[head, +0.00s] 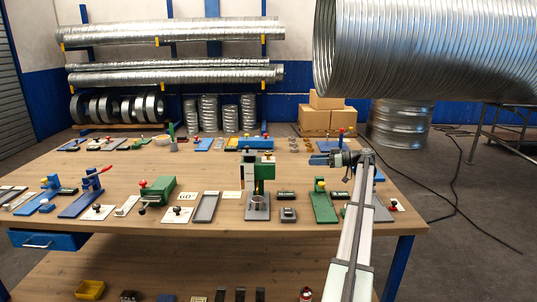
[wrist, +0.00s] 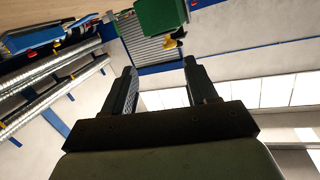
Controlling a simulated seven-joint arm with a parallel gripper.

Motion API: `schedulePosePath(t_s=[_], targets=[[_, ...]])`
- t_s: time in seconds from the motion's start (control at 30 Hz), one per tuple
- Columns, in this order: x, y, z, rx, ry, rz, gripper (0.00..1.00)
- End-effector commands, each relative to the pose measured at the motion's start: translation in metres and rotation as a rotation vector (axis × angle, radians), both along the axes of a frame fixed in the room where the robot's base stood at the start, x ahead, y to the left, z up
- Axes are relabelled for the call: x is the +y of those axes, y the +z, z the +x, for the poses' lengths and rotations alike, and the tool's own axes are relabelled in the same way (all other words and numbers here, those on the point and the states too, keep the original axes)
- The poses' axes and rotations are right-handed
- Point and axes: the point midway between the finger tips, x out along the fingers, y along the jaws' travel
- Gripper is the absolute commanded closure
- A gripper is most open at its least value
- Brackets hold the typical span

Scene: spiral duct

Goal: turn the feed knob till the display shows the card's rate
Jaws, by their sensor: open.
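A cream card (head: 184,197) with dark characters, too small to read surely, stands on the bench left of the middle. Small dark display-like units (head: 285,195) sit along the front row; I cannot read them. I cannot tell which is the feed knob. My gripper (head: 322,159) is above the bench's back right, apart from these. In the wrist view its fingers (wrist: 158,68) are open with nothing between them.
The wooden bench (head: 225,178) is crowded with fixtures in a front and back row, with a bare strip between. A large spiral duct (head: 430,50) hangs over the back right.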

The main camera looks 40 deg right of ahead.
Motion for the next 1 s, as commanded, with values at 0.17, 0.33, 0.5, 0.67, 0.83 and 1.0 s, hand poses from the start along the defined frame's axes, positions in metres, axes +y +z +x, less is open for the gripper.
schedulePosePath(t_s=[0.17, 0.33, 0.5, 0.67, 0.83, 1.0], targets=[[0.021, 0.011, 0.049, -0.153, 0.104, -0.026, 0.43], [0.03, 0.015, 0.064, -0.207, 0.134, -0.036, 0.43], [0.041, 0.015, 0.076, -0.21, 0.134, -0.037, 0.43], [0.057, 0.015, 0.097, -0.208, 0.134, -0.036, 0.43], [0.075, 0.015, 0.12, -0.207, 0.133, -0.036, 0.43], [0.092, 0.015, 0.143, -0.206, 0.132, -0.037, 0.43]])
